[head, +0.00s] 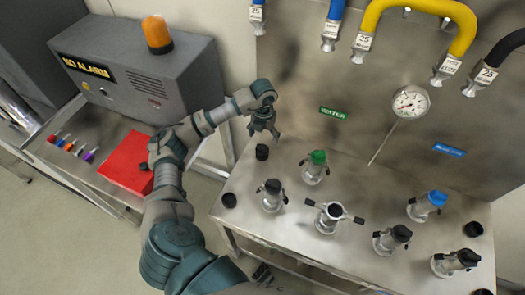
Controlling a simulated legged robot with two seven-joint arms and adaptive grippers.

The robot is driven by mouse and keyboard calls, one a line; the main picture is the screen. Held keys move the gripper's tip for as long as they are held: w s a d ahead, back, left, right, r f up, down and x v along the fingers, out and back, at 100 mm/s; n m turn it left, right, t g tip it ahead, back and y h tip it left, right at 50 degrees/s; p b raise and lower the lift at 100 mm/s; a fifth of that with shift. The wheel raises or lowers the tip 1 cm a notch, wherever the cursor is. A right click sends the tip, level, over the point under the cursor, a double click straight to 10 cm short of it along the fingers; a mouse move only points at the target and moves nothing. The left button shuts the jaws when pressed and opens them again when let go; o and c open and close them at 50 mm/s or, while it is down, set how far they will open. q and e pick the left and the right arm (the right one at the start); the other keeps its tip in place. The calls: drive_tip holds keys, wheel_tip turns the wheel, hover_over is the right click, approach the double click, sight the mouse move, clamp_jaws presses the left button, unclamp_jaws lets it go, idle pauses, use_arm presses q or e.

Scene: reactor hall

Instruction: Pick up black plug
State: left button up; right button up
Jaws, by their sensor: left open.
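A small black plug (262,152) stands on the metal table near its back left edge. My left gripper (264,134) is open and points down just above and behind this plug; I cannot tell whether they touch. A second black plug (229,200) stands at the table's left edge. Another black plug (473,229) is at the right side. A further dark piece (482,291) is cut off at the lower right. My right gripper is not in view.
A gauge (410,102) and hanging hoses (420,10) are behind. A red box (127,165) and grey alarm cabinet (140,70) are left.

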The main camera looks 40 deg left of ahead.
sight(262, 146)
use_arm(q)
drive_tip(key=f, duration=0.6)
drive_tip(key=shift+s+a+f, duration=0.1)
drive_tip(key=shift+a+f, duration=0.15)
drive_tip(key=shift+f, duration=0.15)
drive_tip(key=c, duration=1.2)
